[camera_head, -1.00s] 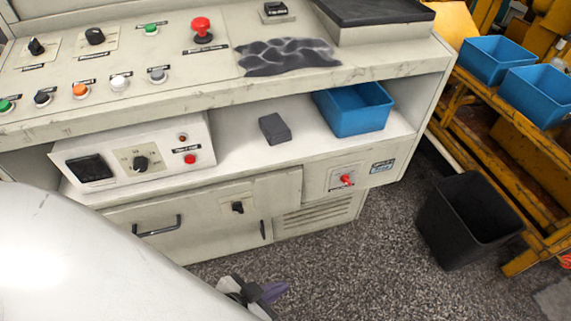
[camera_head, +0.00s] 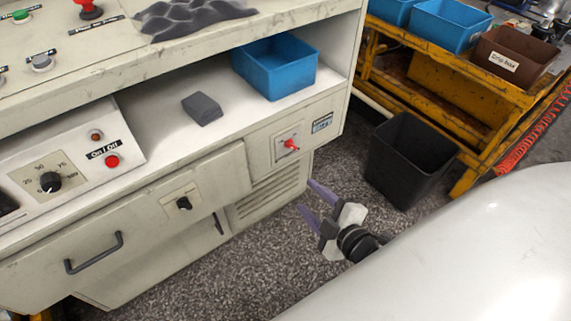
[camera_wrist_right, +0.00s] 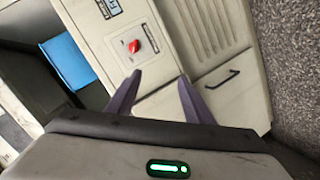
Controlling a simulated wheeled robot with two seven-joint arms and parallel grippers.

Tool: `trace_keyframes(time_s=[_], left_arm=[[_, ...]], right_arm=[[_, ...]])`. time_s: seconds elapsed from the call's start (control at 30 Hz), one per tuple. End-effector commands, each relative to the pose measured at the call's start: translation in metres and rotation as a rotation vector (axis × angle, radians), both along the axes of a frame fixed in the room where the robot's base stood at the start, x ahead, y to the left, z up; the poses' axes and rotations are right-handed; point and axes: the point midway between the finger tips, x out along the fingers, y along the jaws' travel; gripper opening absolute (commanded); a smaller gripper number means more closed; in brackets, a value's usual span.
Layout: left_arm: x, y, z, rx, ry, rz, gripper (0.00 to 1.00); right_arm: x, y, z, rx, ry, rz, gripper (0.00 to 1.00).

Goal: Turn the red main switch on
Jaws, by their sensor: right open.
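The red main switch (camera_head: 291,144) is a small red knob on a pale square plate, on the cabinet front below the shelf's right end. It also shows in the right wrist view (camera_wrist_right: 134,46), ahead of the fingers. My right gripper (camera_head: 308,198) is open and empty, with purple fingers, below and slightly right of the switch in the head view and apart from it. My left gripper is out of view.
A blue bin (camera_head: 275,68) and a dark grey block (camera_head: 202,108) sit on the shelf above. A black bin (camera_head: 408,160) stands on the floor to the right, beside a yellow rack (camera_head: 440,95). A black knob (camera_head: 184,203) and a handle (camera_head: 94,253) are on the cabinet front.

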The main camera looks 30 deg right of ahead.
Motion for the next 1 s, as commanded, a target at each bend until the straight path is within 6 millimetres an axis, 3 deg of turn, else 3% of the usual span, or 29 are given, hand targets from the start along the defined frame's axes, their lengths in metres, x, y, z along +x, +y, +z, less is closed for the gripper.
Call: trace_keyframes(time_s=[0.03, 0.1, 0.3, 0.4, 0.63, 1.0], left_arm=[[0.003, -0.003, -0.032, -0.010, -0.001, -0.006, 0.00], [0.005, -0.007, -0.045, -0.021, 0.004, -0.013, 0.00], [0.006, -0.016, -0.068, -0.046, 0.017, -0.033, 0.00], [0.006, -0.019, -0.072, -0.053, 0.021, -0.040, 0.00], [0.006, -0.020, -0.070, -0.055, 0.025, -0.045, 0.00], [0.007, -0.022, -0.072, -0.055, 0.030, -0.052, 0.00]], right_arm=[[0.018, -0.020, -0.018, -0.200, -0.080, 0.047, 0.47], [0.035, -0.039, -0.013, -0.478, -0.168, 0.115, 0.47], [0.059, -0.067, -0.015, -1.093, -0.289, 0.266, 0.47], [0.063, -0.072, -0.017, -1.260, -0.305, 0.312, 0.47], [0.081, -0.073, -0.015, -1.357, -0.315, 0.341, 0.47], [0.146, -0.068, -0.015, -1.354, -0.312, 0.339, 0.47]])
